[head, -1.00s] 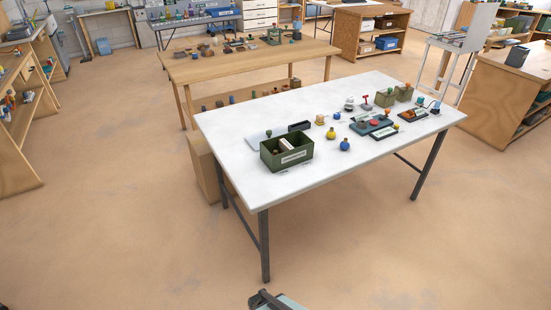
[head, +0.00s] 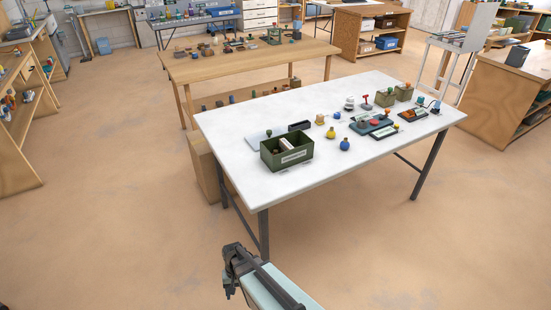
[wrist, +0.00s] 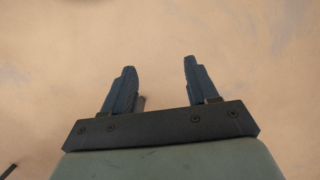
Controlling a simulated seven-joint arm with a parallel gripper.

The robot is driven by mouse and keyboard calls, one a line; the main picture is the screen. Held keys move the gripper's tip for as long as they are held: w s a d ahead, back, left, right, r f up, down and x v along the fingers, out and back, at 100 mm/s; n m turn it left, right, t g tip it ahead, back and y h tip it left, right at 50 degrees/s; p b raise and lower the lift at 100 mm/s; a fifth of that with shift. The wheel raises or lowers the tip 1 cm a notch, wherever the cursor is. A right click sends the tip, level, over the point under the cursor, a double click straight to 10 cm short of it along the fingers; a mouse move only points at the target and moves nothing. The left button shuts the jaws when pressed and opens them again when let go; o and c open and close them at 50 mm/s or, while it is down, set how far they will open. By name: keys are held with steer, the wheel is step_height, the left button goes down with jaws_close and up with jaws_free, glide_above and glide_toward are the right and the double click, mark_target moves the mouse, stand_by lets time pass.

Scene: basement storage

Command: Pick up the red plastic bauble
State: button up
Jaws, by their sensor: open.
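A small red round thing (head: 374,122), which looks like the red bauble, rests on a dark teal tray (head: 359,130) on the right part of the white table (head: 240,127). It is too small to tell its make. Another red thing (head: 366,103) with an upright shape stands just behind the tray. My gripper (head: 233,272) is in front of the table's near edge, low over the floor and far from the red things. In the wrist view my gripper (wrist: 159,68) is open, with only bare floor between its fingers.
A green box (head: 286,158) stands at the table's left. Yellow (head: 331,133) and blue (head: 345,144) baubles stand left of the tray. A wooden table (head: 235,67) is farther back. The white table's front strip is clear.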

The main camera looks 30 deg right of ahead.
steer(key=w+a+r+m+t+y, duration=0.1)
steer(key=w+a+r+t, duration=0.1)
steer(key=w+r, duration=0.6)
steer(key=w+a+r+m+t, duration=0.1)
steer(key=w+r+m, duration=0.15)
steer(key=w, duration=0.85)
steer(key=w+a+r+m+t+y, duration=0.1)
steer(key=w+a+r+t, duration=0.1)
steer(key=w+r, duration=0.6)
steer(key=w+d+r+m+t, duration=0.1)
steer(key=w+d+r+m, duration=0.1)
steer(key=w+r, duration=0.65)
steer(key=w+d+r+m+t, duration=0.2)
steer(key=w+r, duration=0.5)
steer(key=r, duration=0.3)
step_height(320, 180, up, 9)
steer(key=m+g+h, duration=0.2)
steer(key=m+g, duration=0.3)
steer(key=m, duration=0.5)
glide_above(276, 153)
steer(key=d, duration=0.1)
steer(key=f, duration=0.7)
steer(key=shift+w+a+f, duration=0.25)
steer(key=shift+a+f, duration=0.1)
steer(key=shift+f, duration=0.05)
steer(key=shift+w+f, duration=0.15)
steer(key=shift+f, duration=2.5)
